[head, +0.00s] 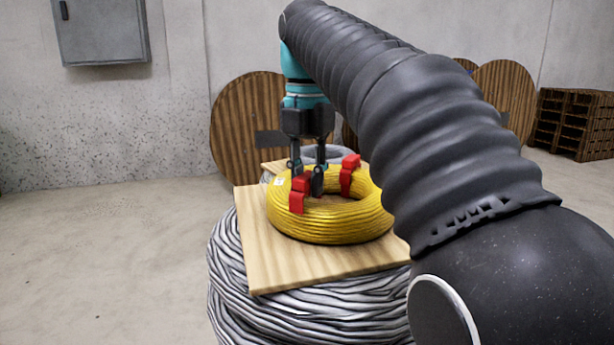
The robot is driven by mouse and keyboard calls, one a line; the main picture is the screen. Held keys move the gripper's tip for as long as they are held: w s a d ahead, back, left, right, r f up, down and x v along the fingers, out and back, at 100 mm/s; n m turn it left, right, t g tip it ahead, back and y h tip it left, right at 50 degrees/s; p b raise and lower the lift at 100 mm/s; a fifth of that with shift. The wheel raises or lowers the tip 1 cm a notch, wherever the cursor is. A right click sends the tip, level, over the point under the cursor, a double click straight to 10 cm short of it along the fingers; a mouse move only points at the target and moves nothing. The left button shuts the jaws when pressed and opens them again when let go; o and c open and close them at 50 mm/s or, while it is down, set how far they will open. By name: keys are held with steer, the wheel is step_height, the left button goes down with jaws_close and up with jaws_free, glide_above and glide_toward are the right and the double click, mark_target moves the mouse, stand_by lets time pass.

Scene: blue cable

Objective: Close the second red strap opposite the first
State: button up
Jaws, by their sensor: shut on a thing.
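A coil of yellow cable (335,230) lies flat on a wooden board (265,270). One red strap (297,203) sits over the near left side of the coil. Another red strap (349,176) sits across the coil at the far right side. My gripper (308,184) points down at the near left strap, with its fingers at the strap's upper part, and is shut on it. The strap hides part of the left finger. The strap's inner side and exact closure are too small to tell.
The board rests on a large coil of grey cable (270,310). A grey ring-shaped coil (322,153) lies behind. Wooden reels (240,125) and stacked pallets (580,122) stand along the wall. My dark arm covers the right side. The floor at left is clear.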

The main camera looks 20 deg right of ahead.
steer(key=shift+f+b, duration=0.45)
steer(key=shift+f, duration=0.5)
steer(key=shift+r+p, duration=0.65)
steer(key=shift+p, duration=0.1)
steer(key=shift+r, duration=0.65)
stand_by(0.6)
steer(key=shift+f+b, duration=0.75)
steer(key=shift+f, duration=0.55)
stand_by(0.6)
steer(key=shift+r+p, duration=0.65)
steer(key=shift+p, duration=0.05)
steer(key=shift+r, duration=0.65)
stand_by(0.5)
steer(key=shift+f+b, duration=0.5)
steer(key=shift+f, duration=0.4)
stand_by(0.4)
